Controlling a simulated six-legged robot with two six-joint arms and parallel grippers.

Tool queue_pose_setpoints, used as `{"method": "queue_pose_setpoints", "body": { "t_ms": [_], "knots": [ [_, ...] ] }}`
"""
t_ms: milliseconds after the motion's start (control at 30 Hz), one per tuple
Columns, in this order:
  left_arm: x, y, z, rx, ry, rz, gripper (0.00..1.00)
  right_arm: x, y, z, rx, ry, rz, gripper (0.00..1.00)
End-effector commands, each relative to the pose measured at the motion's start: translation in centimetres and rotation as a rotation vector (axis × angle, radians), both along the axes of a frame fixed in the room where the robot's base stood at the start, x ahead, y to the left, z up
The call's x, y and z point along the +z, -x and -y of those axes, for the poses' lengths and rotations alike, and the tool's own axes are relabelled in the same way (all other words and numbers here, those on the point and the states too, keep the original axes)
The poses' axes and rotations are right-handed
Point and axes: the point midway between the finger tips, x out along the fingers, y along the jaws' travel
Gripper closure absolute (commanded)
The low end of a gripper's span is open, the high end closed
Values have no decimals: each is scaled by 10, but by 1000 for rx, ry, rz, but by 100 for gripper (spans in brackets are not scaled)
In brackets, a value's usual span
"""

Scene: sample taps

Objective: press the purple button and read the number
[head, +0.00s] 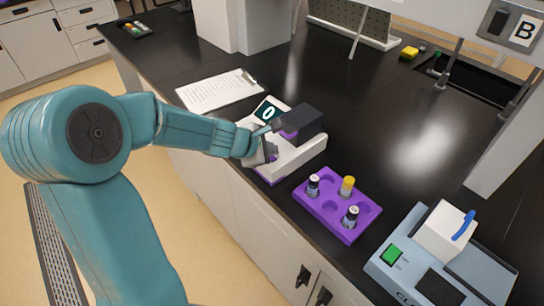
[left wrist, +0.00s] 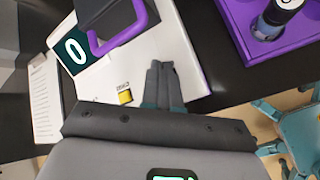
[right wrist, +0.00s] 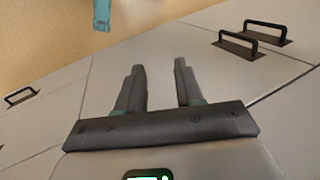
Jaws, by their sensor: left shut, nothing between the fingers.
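A white device (head: 300,152) with a dark top block (head: 300,122) and purple parts stands near the bench's front edge. Its dark green display (head: 268,112) reads 0, also in the left wrist view (left wrist: 75,51). There, a purple loop (left wrist: 120,38) surrounds the dark block. I cannot make out a separate purple button; my left arm covers part of the device. My left gripper (head: 270,142) is shut and empty, its fingertips (left wrist: 161,68) over the device's white casing. My right gripper (right wrist: 158,72) is open and empty, facing the cabinet fronts.
A purple rack (head: 337,232) with several vials stands right of the device. A blue-grey machine (head: 400,268) with a green button stands at the lower right. A clipboard (head: 218,91) lies behind the device. A sink (head: 480,80) is at the back right. Open black benchtop lies between.

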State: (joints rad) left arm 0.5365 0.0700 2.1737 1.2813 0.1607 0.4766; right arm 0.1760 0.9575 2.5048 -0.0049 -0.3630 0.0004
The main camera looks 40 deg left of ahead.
Motion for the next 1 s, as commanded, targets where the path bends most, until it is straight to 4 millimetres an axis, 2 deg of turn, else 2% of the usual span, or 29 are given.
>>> {"method": "queue_pose_setpoints", "body": {
  "t_ms": [667, 1000],
  "knots": [
    [-8, 0, 0, 0, 0, 0, 100, -9, 0, 0, 0, 0, 0, 64],
    [-7, 0, 0, 0, 0, 0, 100, -7, 0, 0, 0, 0, 0, 64]
  ]
}}
